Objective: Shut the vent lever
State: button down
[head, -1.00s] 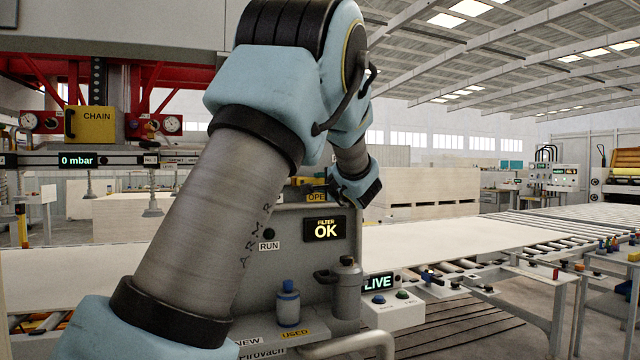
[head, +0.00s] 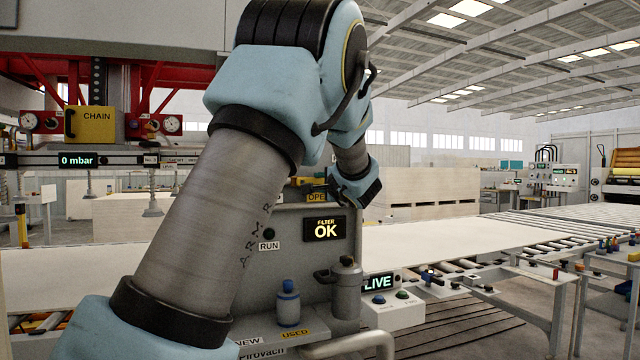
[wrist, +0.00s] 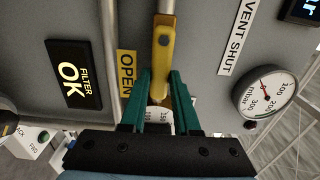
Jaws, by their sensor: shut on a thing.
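The vent lever (wrist: 163,50) is a yellow handle on a grey panel, in the upper middle of the wrist view. It lies next to the yellow OPEN label (wrist: 127,75), apart from the white VENT SHUT label (wrist: 236,38) to its right. My gripper (wrist: 160,76) has its green fingers on both sides of the lever's lower end, shut on it. In the head view, the yellow lever (head: 309,181) shows just above the partly covered OPEN label (head: 316,197), beside my wrist. My fingertips are hard to make out there.
A round gauge (wrist: 264,96) sits right of the lever. The FILTER OK display (head: 325,229) is on the panel front. A grey canister (head: 346,285) and a blue-capped bottle (head: 288,300) stand below it. A roller conveyor (head: 470,275) with a pale board runs to the right.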

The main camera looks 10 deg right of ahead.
jog(key=shift+f+n+b, duration=0.15)
jog(key=shift+n+b, duration=0.35)
jog(key=shift+b, duration=1.2)
jog(key=n+b, duration=0.1)
jog(key=b, duration=0.4)
jog(key=shift+n, duration=0.4)
jog(key=a+r+n+b, duration=0.4)
jog(key=n+b, duration=1.1)
jog(key=b, duration=0.6)
jog(key=shift+s+a+r+b, duration=0.15)
jog(key=shift+s+r+b, duration=0.1)
jog(key=shift+r+b, duration=0.15)
jog(key=shift+a, duration=0.1)
jog(key=c, duration=0.6)
grip_release()
jog(key=shift+c, duration=0.2)
